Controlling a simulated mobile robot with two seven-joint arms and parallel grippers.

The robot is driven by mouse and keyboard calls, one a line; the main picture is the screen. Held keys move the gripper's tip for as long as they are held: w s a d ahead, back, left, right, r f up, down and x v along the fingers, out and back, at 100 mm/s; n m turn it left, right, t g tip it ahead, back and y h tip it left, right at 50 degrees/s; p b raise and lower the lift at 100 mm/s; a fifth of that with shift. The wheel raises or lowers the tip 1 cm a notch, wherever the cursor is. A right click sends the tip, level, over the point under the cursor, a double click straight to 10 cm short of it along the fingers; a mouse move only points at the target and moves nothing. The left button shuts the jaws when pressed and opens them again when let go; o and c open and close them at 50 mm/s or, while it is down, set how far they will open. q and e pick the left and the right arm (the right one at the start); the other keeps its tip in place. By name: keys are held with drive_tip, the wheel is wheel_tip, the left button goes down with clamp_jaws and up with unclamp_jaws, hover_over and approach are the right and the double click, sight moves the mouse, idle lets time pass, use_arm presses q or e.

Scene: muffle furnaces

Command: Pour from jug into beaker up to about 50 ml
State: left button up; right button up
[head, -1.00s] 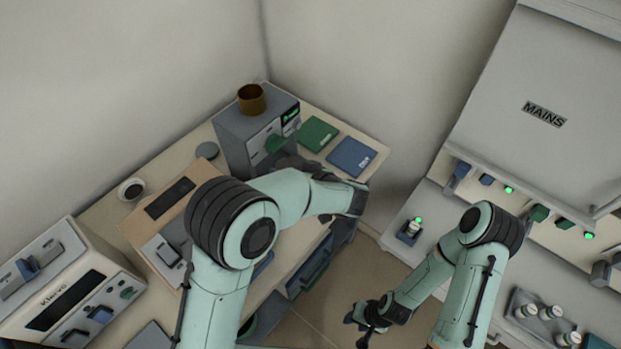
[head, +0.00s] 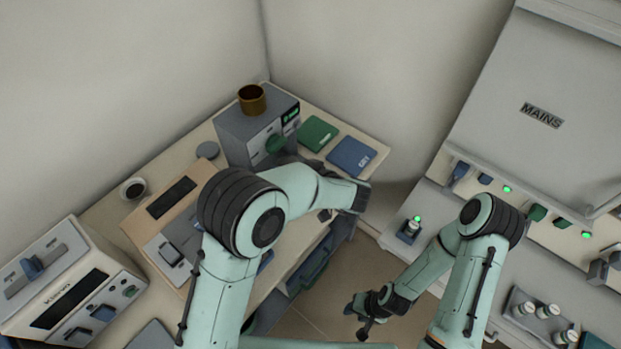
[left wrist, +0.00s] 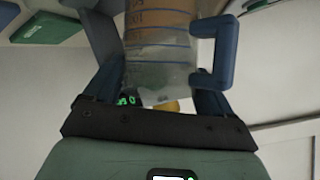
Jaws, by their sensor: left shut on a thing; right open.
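The jug (left wrist: 160,45) is clear, with blue graduation lines and a blue handle (left wrist: 210,50); amber colour shows in its upper part in the left wrist view. My left gripper (left wrist: 160,82) is shut on it, one dark blue finger on each side. In the head view the left arm reaches over the bench, and its own links hide the jug and fingers. My right gripper (head: 363,317) is open and empty, low in front of the right-hand counter. I cannot make out the beaker in either view.
A grey unit (head: 240,137) with a brown pot (head: 252,98) on top stands at the back corner. Green (head: 317,133) and blue (head: 351,156) books lie beside it. A white cup (head: 133,188) and a white furnace (head: 72,285) are at left. Vials stand on a rack (head: 510,302) at right.

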use_arm(q)
drive_tip(key=shift+w+m, duration=0.2)
drive_tip(key=shift+m, duration=0.1)
drive_tip(key=shift+s, duration=0.15)
drive_tip(key=shift+d+f+m+g+y, duration=0.15)
drive_tip(key=shift+m+g+y, duration=0.25)
drive_tip(key=shift+m+y, duration=0.25)
drive_tip(key=shift+w+d+f+m+y, duration=0.15)
drive_tip(key=shift+w+f+m+y, duration=0.1)
drive_tip(key=shift+m+y, duration=0.3)
